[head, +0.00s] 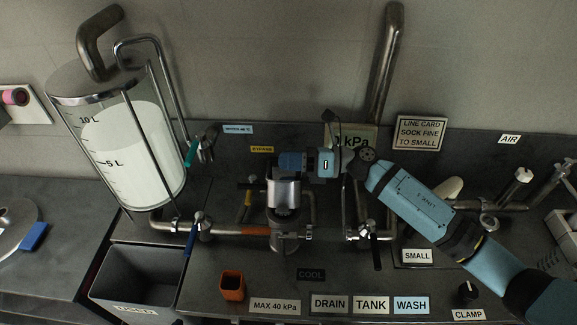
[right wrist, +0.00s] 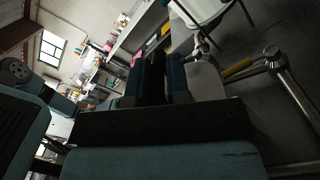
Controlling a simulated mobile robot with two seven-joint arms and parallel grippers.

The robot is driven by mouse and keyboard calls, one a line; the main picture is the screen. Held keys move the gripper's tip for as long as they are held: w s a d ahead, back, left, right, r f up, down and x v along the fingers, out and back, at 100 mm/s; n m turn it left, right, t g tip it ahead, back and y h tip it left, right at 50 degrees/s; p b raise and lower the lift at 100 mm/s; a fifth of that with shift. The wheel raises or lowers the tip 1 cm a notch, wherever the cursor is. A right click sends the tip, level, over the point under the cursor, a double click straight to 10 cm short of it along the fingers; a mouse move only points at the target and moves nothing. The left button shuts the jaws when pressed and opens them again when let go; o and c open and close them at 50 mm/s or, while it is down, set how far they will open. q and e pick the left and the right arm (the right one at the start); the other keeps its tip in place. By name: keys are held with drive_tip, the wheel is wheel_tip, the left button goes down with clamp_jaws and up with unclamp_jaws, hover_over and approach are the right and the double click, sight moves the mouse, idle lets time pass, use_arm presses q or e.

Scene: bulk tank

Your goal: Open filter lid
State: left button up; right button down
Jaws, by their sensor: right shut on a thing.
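The filter (head: 284,193) is a shiny metal canister on the pipework, in the middle of the head view. My right gripper (head: 291,161) is at its top, with its dark blue fingers shut on the lid. The fingers hide most of the lid, so I cannot tell whether it is raised or seated. In the right wrist view the two fingers (right wrist: 166,78) lie close together, beside a grey rounded surface. My left gripper is not in view.
A glass tank (head: 125,140) of white liquid stands at the left, above a grey bin (head: 140,284). Pipes with a blue-handled valve (head: 197,224) and a black-handled valve (head: 372,238) flank the filter. An orange cup (head: 232,285) and label plates line the front.

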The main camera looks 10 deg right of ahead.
drive_tip(key=shift+w+d+r+m, duration=0.15)
drive_tip(key=shift+w+d+m, duration=0.05)
drive_tip(key=shift+w+m, duration=0.75)
drive_tip(key=shift+w, duration=0.1)
drive_tip(key=c, duration=1.2)
unclamp_jaws()
drive_tip(key=shift+o, duration=0.2)
drive_tip(key=s+d+b, duration=0.2)
drive_tip(key=s+d, duration=0.1)
drive_tip(key=d, duration=1)
drive_tip(key=shift+d+b, duration=0.25)
drive_tip(key=shift+b, duration=0.1)
